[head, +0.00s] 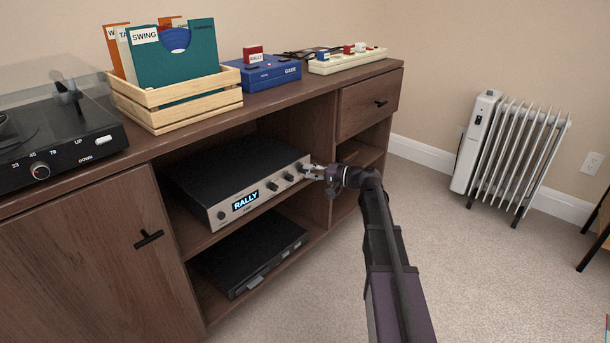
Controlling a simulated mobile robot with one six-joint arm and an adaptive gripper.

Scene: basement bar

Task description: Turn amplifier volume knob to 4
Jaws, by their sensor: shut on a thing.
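The amplifier (232,182) is a black box with a silver front. It stands on the open upper shelf of the wooden cabinet. Its lit display (246,199) reads RALLY. Several small dark knobs (288,177) line the front to the right of the display, and one more knob (222,214) sits at the left end. My gripper (311,172) reaches in from the right and is shut at the right end of the front, on a knob there. The fingers mostly hide that knob. Its setting and any scale marks cannot be read.
A flat black device (250,258) lies on the shelf below. A white radiator (510,150) stands right. Carpet in front is clear.

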